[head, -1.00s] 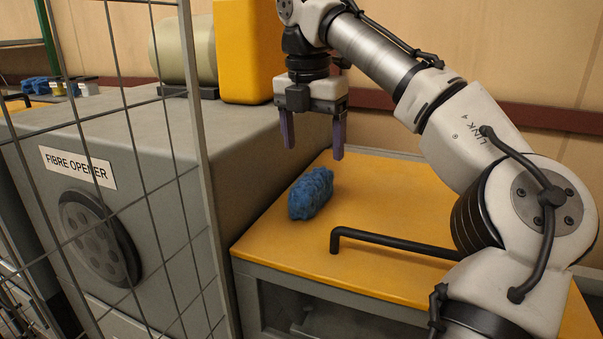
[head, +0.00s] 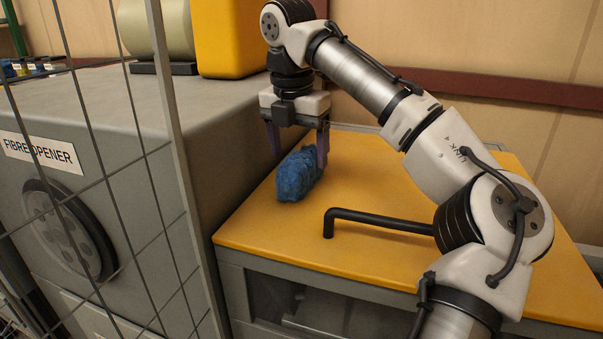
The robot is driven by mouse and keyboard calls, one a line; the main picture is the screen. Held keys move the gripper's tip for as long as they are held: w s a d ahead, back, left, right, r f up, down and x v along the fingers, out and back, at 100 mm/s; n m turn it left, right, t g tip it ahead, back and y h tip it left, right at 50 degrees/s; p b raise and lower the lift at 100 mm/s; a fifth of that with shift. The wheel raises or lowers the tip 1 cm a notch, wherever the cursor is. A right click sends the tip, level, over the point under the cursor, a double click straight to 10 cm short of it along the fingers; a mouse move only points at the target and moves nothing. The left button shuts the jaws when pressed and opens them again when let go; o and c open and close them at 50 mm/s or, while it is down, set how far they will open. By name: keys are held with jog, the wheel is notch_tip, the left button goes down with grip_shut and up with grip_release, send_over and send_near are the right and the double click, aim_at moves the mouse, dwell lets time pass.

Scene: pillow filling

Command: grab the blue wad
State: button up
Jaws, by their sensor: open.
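The blue wad (head: 297,176), a lumpy oblong clump, lies on the yellow tabletop (head: 265,230) near its left edge, beside the grey machine. My gripper (head: 298,157) points down over the wad with its purple fingers spread. The left finger is at the wad's far left side, and the right finger is at its right end, overlapping it in the picture. The fingertips are partly hidden, so I cannot tell whether either finger touches the wad.
A black bent bar (head: 375,217) stands on the tabletop in front of the wad. The grey fibre opener (head: 110,110) rises close on the left, behind a wire mesh fence (head: 172,120). The tabletop right of the wad is clear.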

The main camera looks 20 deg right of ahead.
aim_at(301, 154)
jog(key=f, duration=0.3)
jog(key=d+f+p, duration=0.1)
jog(key=shift+w+f, duration=0.15)
jog(key=shift+w, duration=0.1)
jog(key=shift+f, duration=0.35)
jog(key=c, duration=1.1)
